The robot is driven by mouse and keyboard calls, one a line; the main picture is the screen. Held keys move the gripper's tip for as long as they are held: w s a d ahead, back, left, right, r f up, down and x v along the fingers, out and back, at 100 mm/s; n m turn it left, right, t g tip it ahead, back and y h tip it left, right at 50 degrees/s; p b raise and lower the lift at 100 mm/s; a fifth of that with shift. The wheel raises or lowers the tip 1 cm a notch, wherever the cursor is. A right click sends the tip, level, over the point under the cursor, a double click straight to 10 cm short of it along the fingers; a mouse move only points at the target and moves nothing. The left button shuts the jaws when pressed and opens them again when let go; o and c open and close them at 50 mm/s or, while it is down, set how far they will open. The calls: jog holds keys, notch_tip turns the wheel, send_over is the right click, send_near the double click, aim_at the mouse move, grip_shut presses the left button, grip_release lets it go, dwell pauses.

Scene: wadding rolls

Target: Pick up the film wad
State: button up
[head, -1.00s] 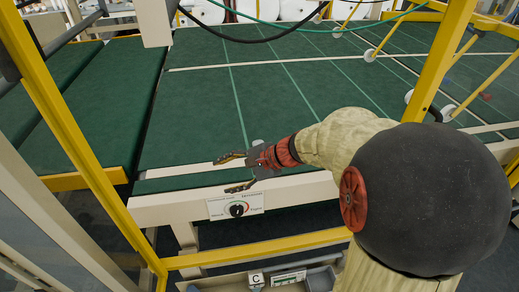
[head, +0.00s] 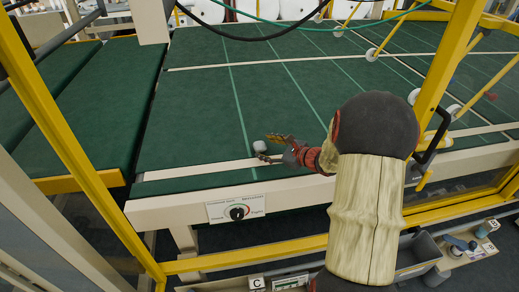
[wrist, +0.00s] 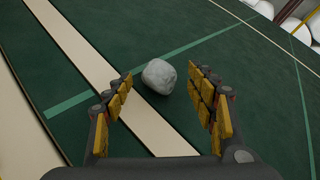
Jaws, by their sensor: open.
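The film wad (head: 260,146) is a small pale grey lump on the green table surface, close to the cream strip near the front edge. In the wrist view the wad (wrist: 159,76) lies just beyond the fingertips, roughly between their lines. My gripper (head: 272,147) is open and empty beside the wad, reaching in from the right. In the wrist view the yellow-padded fingers of my gripper (wrist: 160,80) stand apart on either side. Whether a finger touches the wad cannot be told.
The green table (head: 200,100) is flat and clear around the wad. A yellow frame post (head: 445,75) stands at right and a yellow rail (head: 260,251) runs along the front. A control panel with a knob (head: 237,212) is on the table's front edge. White rolls (head: 290,10) lie at the back.

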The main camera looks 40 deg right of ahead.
aim_at(263, 146)
jog(key=x, duration=0.3)
jog(key=shift+w+a+f+b, duration=0.1)
jog(key=shift+f+b, duration=0.1)
jog(key=shift+b, duration=0.2)
jog(key=shift+r, duration=0.1)
jog(key=c, duration=0.3)
jog(key=c, duration=0.6)
jog(key=shift+c, duration=0.2)
